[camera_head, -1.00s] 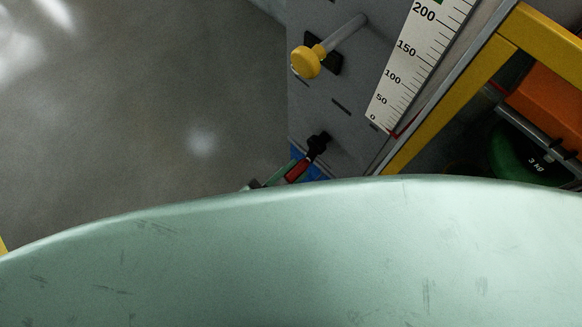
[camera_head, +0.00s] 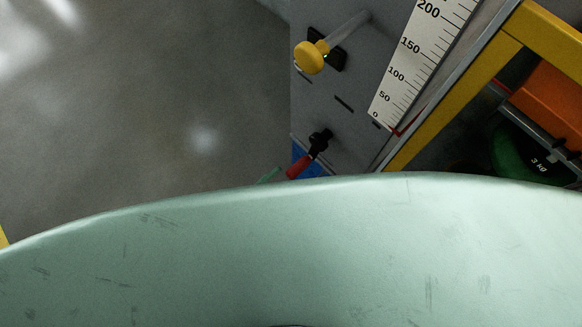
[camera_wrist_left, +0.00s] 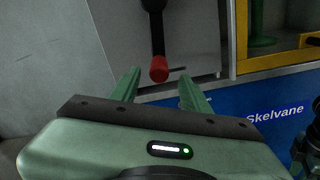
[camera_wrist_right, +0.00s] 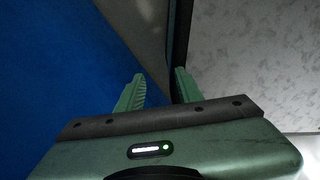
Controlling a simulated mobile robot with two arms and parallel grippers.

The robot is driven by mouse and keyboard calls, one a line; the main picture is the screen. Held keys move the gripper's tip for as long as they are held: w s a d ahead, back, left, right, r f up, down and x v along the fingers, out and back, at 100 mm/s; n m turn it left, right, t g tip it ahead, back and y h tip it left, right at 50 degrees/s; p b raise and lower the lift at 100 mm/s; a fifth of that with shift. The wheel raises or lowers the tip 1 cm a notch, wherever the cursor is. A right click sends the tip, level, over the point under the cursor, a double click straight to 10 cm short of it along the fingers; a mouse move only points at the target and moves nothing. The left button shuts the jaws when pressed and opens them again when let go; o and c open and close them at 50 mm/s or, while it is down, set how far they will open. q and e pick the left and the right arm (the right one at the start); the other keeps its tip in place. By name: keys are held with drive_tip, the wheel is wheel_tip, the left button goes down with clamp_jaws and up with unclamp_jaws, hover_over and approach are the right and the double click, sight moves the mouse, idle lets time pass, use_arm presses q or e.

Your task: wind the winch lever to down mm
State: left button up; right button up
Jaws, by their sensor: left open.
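The winch lever has a black arm (camera_head: 320,139) and a red handle (camera_head: 301,166) on the grey panel, low in the head view. In the left wrist view the black arm hangs down to the red handle (camera_wrist_left: 159,69). My left gripper (camera_wrist_left: 160,88) is open, with the handle's end just beyond and between its fingertips in the picture; nothing is gripped. In the head view only a green bit of it shows, left of the handle. The white millimetre scale (camera_head: 411,65) has a red mark near 0. My right gripper (camera_wrist_right: 158,84) is open and empty.
A yellow knob (camera_head: 310,58) on a rod sticks out of the panel above the lever. A yellow frame (camera_head: 457,97) stands right of the scale, with a green 3 kg weight (camera_head: 527,158) inside. Open grey floor (camera_head: 140,110) lies left. A blue surface (camera_wrist_right: 60,90) fills the right wrist view's left.

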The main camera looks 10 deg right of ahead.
use_arm(q)
drive_tip(key=shift+v, duration=1.35)
